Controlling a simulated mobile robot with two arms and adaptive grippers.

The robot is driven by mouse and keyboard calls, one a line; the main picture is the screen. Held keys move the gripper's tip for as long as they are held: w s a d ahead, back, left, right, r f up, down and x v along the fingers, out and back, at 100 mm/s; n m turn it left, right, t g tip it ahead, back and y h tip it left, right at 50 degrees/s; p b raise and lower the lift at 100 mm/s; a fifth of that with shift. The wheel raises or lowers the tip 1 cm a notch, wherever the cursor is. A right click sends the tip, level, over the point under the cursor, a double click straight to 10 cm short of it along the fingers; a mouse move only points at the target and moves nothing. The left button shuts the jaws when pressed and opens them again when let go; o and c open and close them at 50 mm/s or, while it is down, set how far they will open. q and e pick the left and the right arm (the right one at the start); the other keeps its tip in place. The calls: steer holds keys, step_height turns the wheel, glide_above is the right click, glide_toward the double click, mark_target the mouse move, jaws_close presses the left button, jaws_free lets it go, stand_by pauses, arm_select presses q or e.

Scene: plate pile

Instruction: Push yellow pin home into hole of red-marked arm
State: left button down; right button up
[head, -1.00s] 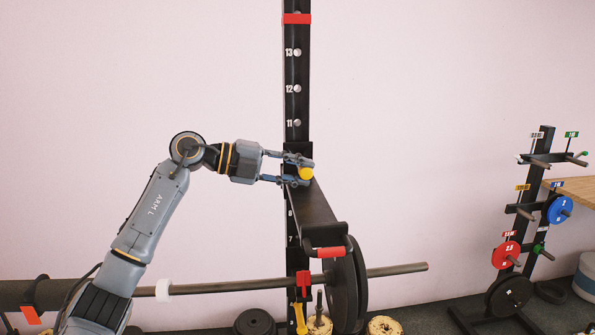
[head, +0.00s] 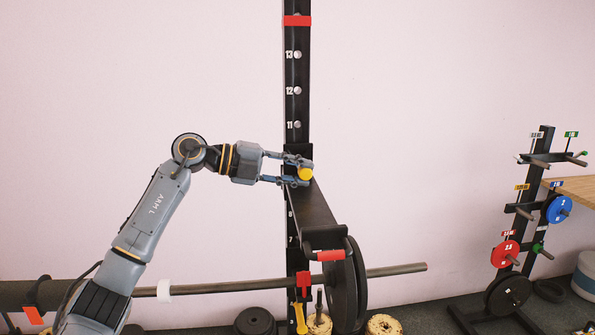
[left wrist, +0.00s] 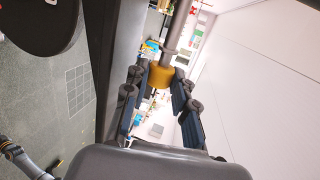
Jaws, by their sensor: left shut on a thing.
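The yellow pin (head: 306,174) shows as a round yellow knob at the sleeve of the black arm (head: 314,212) on the upright post (head: 296,110). The arm slopes down toward me and has a red-wrapped grip (head: 330,255) at its near end. My left gripper (head: 302,171) comes in from the left, shut on the knob with one finger above and one below. In the left wrist view the yellow knob (left wrist: 160,77) sits between the fingers, with a grey shaft beyond it. The hole is hidden, and I cannot tell how deep the pin sits.
A long barbell (head: 230,286) crosses the post lower down, with black plates (head: 345,295) beside it. A plate tree (head: 520,230) with coloured plates stands at the right. Several plates lie on the floor below. The wall area right of the post is clear.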

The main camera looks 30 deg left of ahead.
arm_select(q)
steer(key=shift+w+a+r+p, duration=0.1)
steer(key=shift+w+a+p, duration=0.6)
steer(key=shift+w+p, duration=0.3)
steer(key=shift+w+a, duration=0.2)
steer(key=shift+w+a+p, duration=0.55)
steer(key=shift+w+p, duration=0.2)
steer(key=shift+p, duration=0.35)
steer(key=shift+w+a+p, duration=0.2)
steer(key=shift+w+p, duration=0.05)
steer(key=shift+p, duration=0.05)
steer(key=shift+w+a+p, duration=0.4)
steer(key=shift+w+p, duration=0.15)
steer(key=shift+p, duration=0.1)
steer(key=c, duration=1)
jaws_free()
steer(key=shift+a, duration=0.1)
steer(key=v, duration=1.2)
